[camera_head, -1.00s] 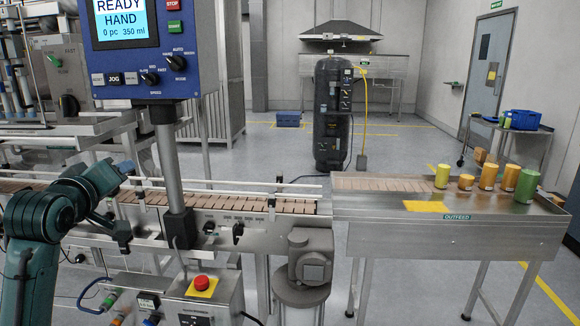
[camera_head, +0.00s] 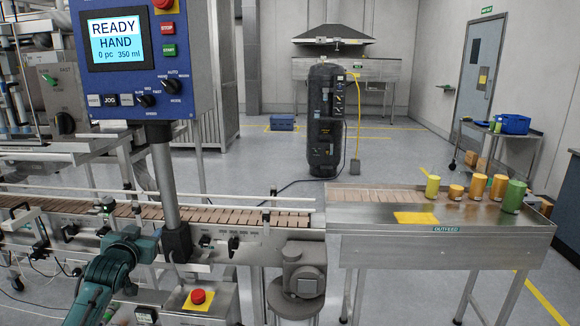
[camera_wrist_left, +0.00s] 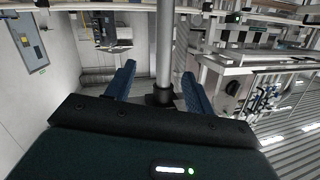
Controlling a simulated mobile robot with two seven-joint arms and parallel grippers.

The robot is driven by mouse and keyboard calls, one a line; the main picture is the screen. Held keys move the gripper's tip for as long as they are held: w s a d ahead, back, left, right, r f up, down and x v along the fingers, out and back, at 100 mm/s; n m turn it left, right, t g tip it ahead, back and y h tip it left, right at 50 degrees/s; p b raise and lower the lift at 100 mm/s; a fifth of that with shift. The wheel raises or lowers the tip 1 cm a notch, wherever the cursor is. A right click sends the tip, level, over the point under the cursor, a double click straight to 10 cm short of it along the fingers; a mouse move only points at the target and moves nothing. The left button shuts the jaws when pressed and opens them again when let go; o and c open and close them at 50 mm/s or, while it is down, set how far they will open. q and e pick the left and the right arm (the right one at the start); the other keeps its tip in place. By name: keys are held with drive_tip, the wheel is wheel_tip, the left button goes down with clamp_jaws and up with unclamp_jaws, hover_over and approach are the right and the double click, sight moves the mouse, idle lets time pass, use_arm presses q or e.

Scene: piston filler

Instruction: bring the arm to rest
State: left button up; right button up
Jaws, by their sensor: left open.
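My left arm comes in from the bottom left in the head view, low in front of the conveyor. Its left gripper (camera_head: 140,246) is small and partly hidden by the wrist there, close to the panel post. In the left wrist view the two dark blue fingers of the gripper (camera_wrist_left: 158,88) stand wide apart with nothing between them at the tips. The grey post (camera_wrist_left: 163,45) shows beyond and between the fingers; I cannot tell how far off it is. My right gripper is not in view.
The control panel (camera_head: 135,60) on its post (camera_head: 165,185) and the red stop button (camera_head: 198,296) are near my left arm. The conveyor (camera_head: 240,217) runs to the outfeed table (camera_head: 380,232), which bears several yellow, orange and green containers. Open floor lies behind.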

use_arm(q)
drive_tip(key=s+d+f+m+g+h, duration=0.1)
drive_tip(key=s+d+f+m+h, duration=0.1)
drive_tip(key=s+d+f, duration=0.55)
drive_tip(key=s+d+f+m+g+h, duration=0.1)
drive_tip(key=s+d+f+h, duration=0.1)
drive_tip(key=s+d+f, duration=0.55)
drive_tip(key=s+d+f+g, duration=0.1)
drive_tip(key=s+d+f, duration=0.1)
drive_tip(key=s, duration=0.6)
drive_tip(key=s+d+f+g+h, duration=0.1)
drive_tip(key=s+f, duration=0.3)
drive_tip(key=s, duration=0.4)
drive_tip(key=s+d+f+g, duration=0.1)
drive_tip(key=s+d+f, duration=0.2)
drive_tip(key=s, duration=0.5)
drive_tip(key=shift+s+d+n+h, duration=0.15)
drive_tip(key=shift+d+n+h, duration=0.15)
drive_tip(key=shift+d+n, duration=0.15)
drive_tip(key=shift+c, duration=0.3)
